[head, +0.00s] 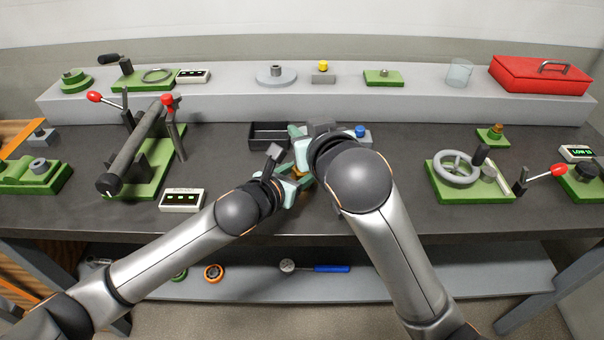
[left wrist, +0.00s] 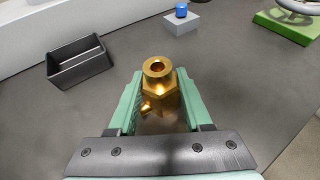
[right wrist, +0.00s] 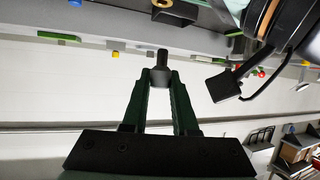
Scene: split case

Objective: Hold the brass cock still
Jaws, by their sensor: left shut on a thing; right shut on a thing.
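The brass cock (left wrist: 158,90) shows in the left wrist view as a gold hex-bodied fitting with a round opening at its end. My left gripper (left wrist: 160,78) is shut on it, with one green finger along each side, above the dark bench top. In the right wrist view my right gripper (right wrist: 161,76) is shut on a small dark grey cylinder-shaped piece (right wrist: 162,60) with a narrower end. In the head view both grippers are close together near the bench's middle, and my right arm hides most of the cock.
A black open tray (head: 268,146) lies just behind the grippers. A grey block with a blue knob (head: 361,131) stands behind right. A green fixture with a handwheel (head: 457,168) is at right, a roller fixture (head: 140,150) at left. Bare bench lies between.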

